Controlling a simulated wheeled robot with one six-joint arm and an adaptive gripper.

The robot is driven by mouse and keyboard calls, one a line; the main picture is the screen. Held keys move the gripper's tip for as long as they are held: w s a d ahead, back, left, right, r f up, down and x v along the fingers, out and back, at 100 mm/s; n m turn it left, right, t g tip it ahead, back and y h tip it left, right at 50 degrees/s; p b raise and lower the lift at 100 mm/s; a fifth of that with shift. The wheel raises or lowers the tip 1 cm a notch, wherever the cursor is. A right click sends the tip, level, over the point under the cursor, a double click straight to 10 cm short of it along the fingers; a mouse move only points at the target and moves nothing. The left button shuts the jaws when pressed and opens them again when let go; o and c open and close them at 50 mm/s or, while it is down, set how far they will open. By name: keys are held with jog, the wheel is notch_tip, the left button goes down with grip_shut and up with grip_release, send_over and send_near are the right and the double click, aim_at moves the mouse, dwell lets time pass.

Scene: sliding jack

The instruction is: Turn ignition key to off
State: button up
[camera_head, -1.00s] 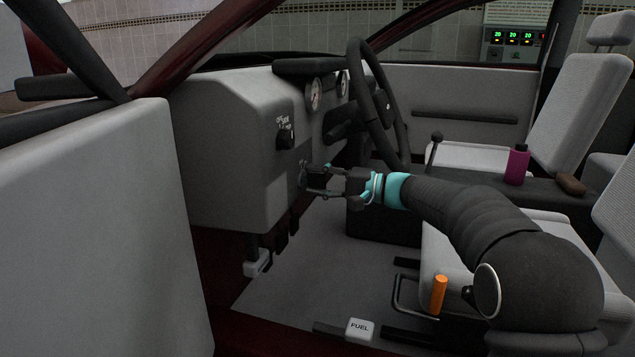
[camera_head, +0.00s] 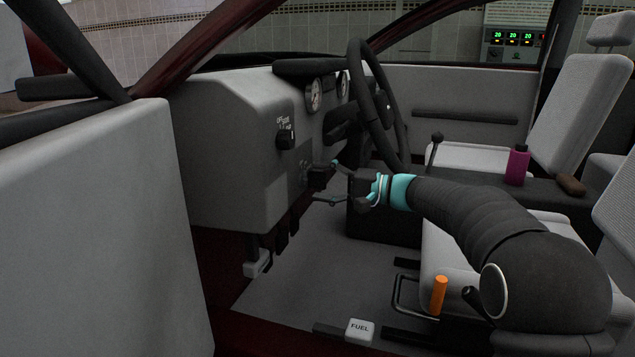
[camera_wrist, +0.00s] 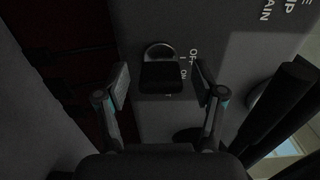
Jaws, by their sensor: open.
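The ignition key (camera_head: 319,177) has a black blocky head and sticks out of the grey dashboard panel below the dial knob. In the wrist view the key head (camera_wrist: 160,78) covers part of a pale round ring, with the labels OFF, I and ON to its right. Its exact angle against the labels is hard to read. My gripper (camera_head: 333,181) is open and empty, just out from the key. In the wrist view its fingers stand on the left and right of the key, with visible gaps on both sides.
A black dial knob (camera_head: 286,139) sits above and left of the key. The steering wheel (camera_head: 386,108) is close, up and right of my gripper. Pedals (camera_head: 258,262) hang below. The driver's seat (camera_head: 448,252) is under my arm.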

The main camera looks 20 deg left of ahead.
jog(key=w+d, duration=0.1)
jog(key=d, duration=0.9)
jog(key=shift+d, duration=0.4)
jog(key=shift+w, duration=0.1)
notch_tip(320, 180, down, 11)
jog(key=s+d+m+h, duration=0.2)
jog(key=h, duration=0.2)
jog(key=s+d+f+h+p, duration=0.1)
jog(key=s+d+f+h, duration=0.35)
jog(key=s+d, duration=0.25)
jog(key=s+d+r+t+h+p, duration=0.3)
jog(key=s+d+r+h+p, duration=0.1)
jog(key=s+d, duration=0.8)
jog(key=s+d+r+t+h+p, duration=0.4)
jog(key=s+d+r, duration=0.4)
jog(key=s+d, duration=0.5)
jog(key=shift+d+n+h+p, duration=0.3)
jog(key=shift+d+h+p, duration=0.25)
jog(key=shift+h+p, duration=0.25)
